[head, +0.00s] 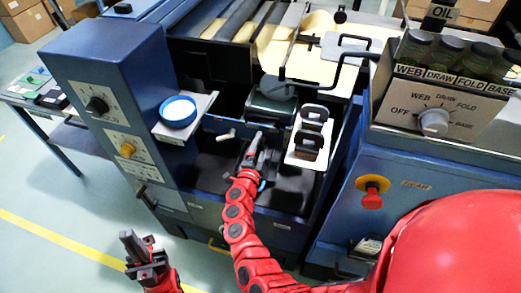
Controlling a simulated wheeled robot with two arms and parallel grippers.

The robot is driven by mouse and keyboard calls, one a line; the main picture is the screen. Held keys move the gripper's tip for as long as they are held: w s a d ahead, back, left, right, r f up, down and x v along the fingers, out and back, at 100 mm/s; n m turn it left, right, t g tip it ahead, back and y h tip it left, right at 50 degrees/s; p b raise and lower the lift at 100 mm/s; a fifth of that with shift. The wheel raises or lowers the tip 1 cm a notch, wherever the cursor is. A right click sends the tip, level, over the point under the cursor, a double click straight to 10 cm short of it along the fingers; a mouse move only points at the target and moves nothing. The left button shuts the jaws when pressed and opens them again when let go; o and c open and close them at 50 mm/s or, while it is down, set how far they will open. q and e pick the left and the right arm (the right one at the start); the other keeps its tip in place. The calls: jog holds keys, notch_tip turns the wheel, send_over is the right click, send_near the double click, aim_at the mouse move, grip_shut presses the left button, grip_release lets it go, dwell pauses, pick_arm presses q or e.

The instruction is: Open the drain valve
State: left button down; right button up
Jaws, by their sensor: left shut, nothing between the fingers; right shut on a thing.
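My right gripper (258,141) is inside the dark open bay of the blue machine, at the end of the red arm. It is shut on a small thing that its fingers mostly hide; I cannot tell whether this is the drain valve. A small pale lever (226,135) sticks out just left of it, apart from the fingers. My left gripper (130,243) is shut and empty, low at the left over the floor, away from the machine.
A blue cabinet (113,95) with knobs stands left of the bay. A shelf holds a blue-rimmed round tub (178,111). A white plate with black holders (306,145) borders the bay on the right. A red stop button (372,191) is further right. Floor at lower left is clear.

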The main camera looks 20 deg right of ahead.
dwell(0.3)
jog(key=o, duration=1.4)
jog(key=shift+s, duration=0.1)
jog(key=shift+s+a+f, duration=0.1)
jog(key=shift+s+a, duration=0.15)
jog(key=b+v, duration=0.3)
jog(key=v, duration=1.3)
jog(key=shift+s+a, duration=0.2)
jog(key=shift+s, duration=0.05)
